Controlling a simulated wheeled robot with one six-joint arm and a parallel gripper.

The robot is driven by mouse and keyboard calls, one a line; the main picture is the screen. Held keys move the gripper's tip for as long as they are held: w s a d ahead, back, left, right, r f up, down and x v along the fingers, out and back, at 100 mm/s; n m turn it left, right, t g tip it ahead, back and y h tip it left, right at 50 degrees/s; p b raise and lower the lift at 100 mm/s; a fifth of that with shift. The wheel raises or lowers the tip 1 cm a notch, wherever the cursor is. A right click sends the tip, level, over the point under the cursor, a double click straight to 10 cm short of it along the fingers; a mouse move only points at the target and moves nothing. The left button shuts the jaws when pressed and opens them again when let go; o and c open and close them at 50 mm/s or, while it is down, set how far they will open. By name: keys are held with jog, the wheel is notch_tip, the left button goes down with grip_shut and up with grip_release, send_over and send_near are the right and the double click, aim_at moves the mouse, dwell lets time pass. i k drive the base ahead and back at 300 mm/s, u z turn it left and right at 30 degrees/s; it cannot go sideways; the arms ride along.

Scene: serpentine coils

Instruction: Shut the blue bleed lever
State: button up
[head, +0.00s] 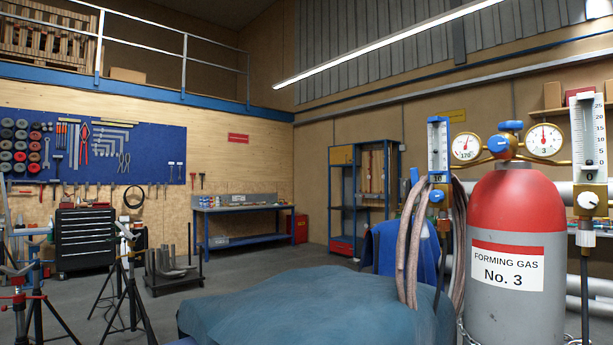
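A small upright blue piece (414,176), which looks like a lever handle, shows just left of the blue-framed flowmeter (438,150). Its lower part is hidden behind pinkish-brown hoses (408,245), and I cannot tell for sure that it is the bleed lever or whether it is open. A blue knob (436,196) sits below the flowmeter. A red-topped grey cylinder (515,310) labelled "Forming Gas No. 3" stands at right, with a brass regulator, two round gauges and a blue knob (511,125) on top. My gripper is not in view.
A second flowmeter (583,140) with a white knob (588,200) is at the right edge. A blue-draped surface (300,305) fills the lower middle. Tripod stands (125,270) and a black tool cabinet (85,240) are at left. Open floor shows around the workbench (238,204).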

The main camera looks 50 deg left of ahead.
aim_at(414, 171)
jog(key=u, duration=1.2)
jog(key=i, duration=1)
jog(key=z, duration=0.05)
